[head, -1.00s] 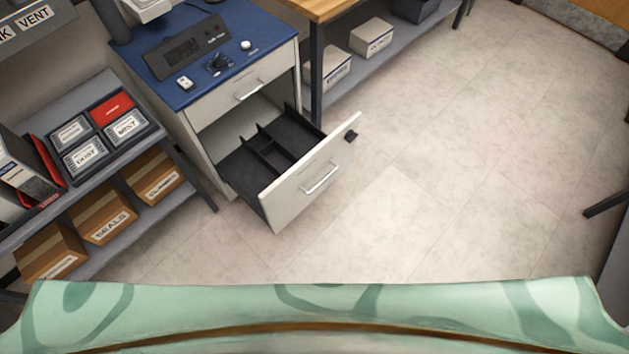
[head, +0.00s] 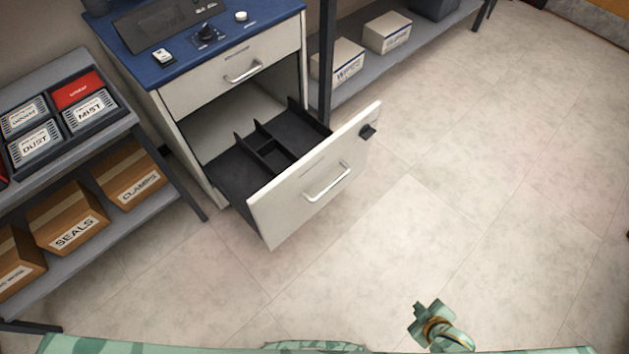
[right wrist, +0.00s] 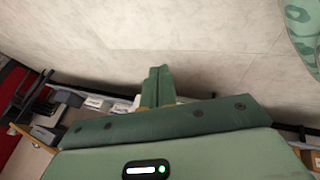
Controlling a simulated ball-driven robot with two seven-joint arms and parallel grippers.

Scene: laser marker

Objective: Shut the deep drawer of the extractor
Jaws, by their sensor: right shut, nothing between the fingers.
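The deep drawer (head: 318,180) is pulled far out of the white cabinet under the blue top. My right gripper (head: 420,312) is low in the head view, over the floor, apart from the drawer front. In the right wrist view its fingers (right wrist: 158,88) are together with nothing between them. The drawer cannot be made out in that view. My left gripper is not in view.
A shallower drawer (head: 235,75) above is shut. A shelf (head: 150,215) with boxes stands left of the cabinet. A workbench shelf (head: 400,62) with white boxes is on the right. The floor (head: 440,220) before the drawer is clear.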

